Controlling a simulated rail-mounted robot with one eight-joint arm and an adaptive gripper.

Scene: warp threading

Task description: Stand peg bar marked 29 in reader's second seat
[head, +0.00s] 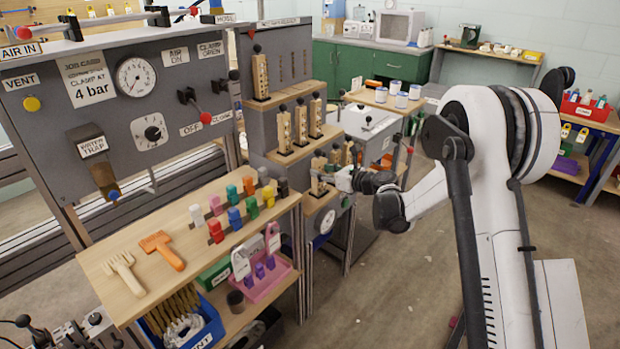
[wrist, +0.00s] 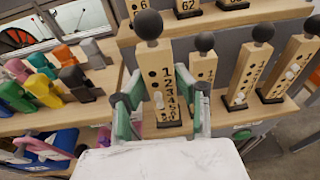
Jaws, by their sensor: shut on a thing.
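My gripper (wrist: 158,95) is shut on a wooden peg bar (wrist: 158,62) with a black ball on top and a column of printed numbers. The green-padded fingers sit on either side of the bar, which stands upright at the lower shelf. In the head view this bar (head: 318,172) is at my gripper (head: 332,180). I cannot read a 29 on it. The grey reader (head: 276,52) stands above, with a row of narrow upright slots. One peg bar (head: 260,76) stands at its left end; dark slots to its right look empty.
More peg bars (wrist: 249,75) stand close on the right along the lower shelf. A middle shelf holds several others (head: 285,130); 62 shows on one base (wrist: 187,5). Open floor is at the right.

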